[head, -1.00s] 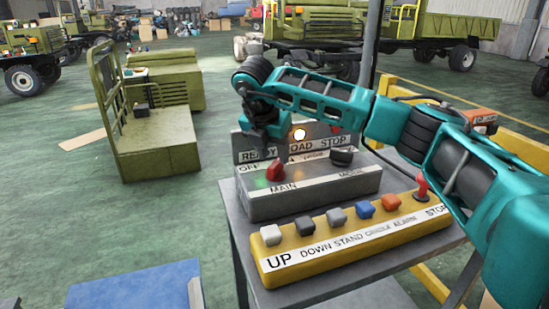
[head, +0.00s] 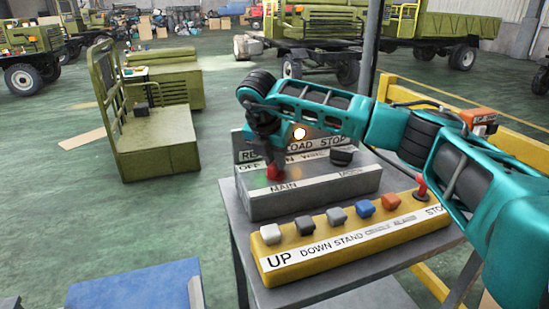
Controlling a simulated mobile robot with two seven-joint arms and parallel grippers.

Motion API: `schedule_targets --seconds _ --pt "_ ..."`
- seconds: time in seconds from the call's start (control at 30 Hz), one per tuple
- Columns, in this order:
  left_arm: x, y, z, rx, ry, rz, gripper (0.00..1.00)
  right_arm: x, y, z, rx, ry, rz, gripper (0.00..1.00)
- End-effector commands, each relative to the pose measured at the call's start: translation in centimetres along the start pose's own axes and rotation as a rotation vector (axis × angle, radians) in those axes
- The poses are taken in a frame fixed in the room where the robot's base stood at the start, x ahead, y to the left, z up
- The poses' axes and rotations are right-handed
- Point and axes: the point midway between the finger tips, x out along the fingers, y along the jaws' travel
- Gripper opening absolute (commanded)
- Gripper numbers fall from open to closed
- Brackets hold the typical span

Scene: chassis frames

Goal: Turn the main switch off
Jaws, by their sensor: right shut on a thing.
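The main switch is a red knob (head: 274,174) above the word MAIN on the sloped grey control box (head: 310,200). My right gripper (head: 272,163) has come down over the knob from above and is shut on it. The fingers hide the knob's upper part, so I cannot tell which way it points. The OFF label shows just left of the gripper, on the strip behind the knob. My left gripper is not in view.
A black knob (head: 342,156) sits right of the red one. In front, a yellow button box (head: 350,236) carries several coloured buttons and a red STOP control (head: 421,187). Both boxes stand on a grey table (head: 232,225). A yellow rail (head: 425,97) runs behind.

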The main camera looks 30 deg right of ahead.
Motion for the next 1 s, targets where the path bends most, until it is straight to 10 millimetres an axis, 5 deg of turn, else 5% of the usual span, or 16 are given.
schedule_targets --seconds 0.57,1.0 --pt "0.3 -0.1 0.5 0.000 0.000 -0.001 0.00 0.1 -0.1 -0.1 -0.082 0.000 0.033 0.00" --pt "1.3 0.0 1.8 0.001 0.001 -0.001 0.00 0.2 -0.3 0.0 -0.425 0.000 0.176 0.00"
